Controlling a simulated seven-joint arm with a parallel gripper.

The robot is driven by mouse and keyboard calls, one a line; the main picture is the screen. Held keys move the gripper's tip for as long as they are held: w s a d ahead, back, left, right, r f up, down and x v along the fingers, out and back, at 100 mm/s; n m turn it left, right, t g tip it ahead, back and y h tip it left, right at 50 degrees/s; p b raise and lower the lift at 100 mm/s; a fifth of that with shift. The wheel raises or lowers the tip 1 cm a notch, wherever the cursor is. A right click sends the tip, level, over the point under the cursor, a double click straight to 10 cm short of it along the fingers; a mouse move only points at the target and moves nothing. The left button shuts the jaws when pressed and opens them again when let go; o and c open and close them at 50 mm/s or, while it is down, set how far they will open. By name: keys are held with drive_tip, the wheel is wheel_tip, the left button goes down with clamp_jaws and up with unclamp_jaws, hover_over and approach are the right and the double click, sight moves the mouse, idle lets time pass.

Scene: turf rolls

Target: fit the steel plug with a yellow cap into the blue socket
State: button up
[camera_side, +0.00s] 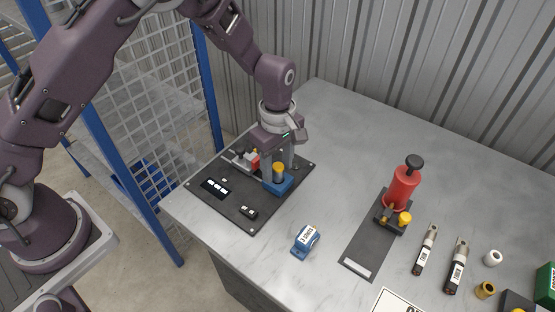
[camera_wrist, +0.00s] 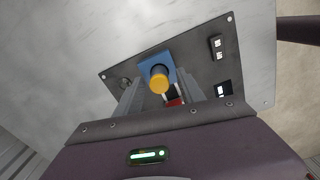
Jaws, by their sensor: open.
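The steel plug with its yellow cap (camera_side: 278,167) stands upright at the blue socket (camera_side: 284,188), which sits on the dark board. A short grey length of plug shows between cap and socket; how deep it sits I cannot tell. In the wrist view the yellow cap (camera_wrist: 159,85) lies in front of the blue socket (camera_wrist: 152,64). My gripper (camera_side: 279,168) is open, with one finger on each side of the plug. The fingers also show in the wrist view (camera_wrist: 159,92), apart from the cap. The plug's lower end is hidden.
The dark board (camera_side: 238,211) also carries a red part (camera_side: 254,160) close behind the gripper, and switches. A blue labelled block (camera_side: 306,240) lies on the marble table. A red hand pump (camera_side: 402,187) stands to the right, near several tools. The table's back is clear.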

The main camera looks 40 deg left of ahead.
wheel_tip(320, 180, up, 11)
wheel_tip(320, 180, up, 9)
drive_tip(key=m+t+h, duration=0.1)
drive_tip(key=m, duration=0.2)
hover_over(278, 165)
drive_tip(key=s+a, duration=0.3)
drive_tip(key=s, duration=0.1)
drive_tip(key=s+a+r+m+t, duration=0.2)
drive_tip(key=s+a+r+m, duration=0.25)
drive_tip(key=s+r, duration=0.35)
drive_tip(key=s+a+f+m+t+y, duration=0.1)
drive_tip(key=s+a+f+m+t, duration=0.1)
drive_tip(key=s+m, duration=0.6)
drive_tip(key=s+a, duration=0.1)
drive_tip(key=s, duration=0.5)
drive_tip(key=shift+s+t, duration=0.3)
drive_tip(key=shift+a+r, duration=0.1)
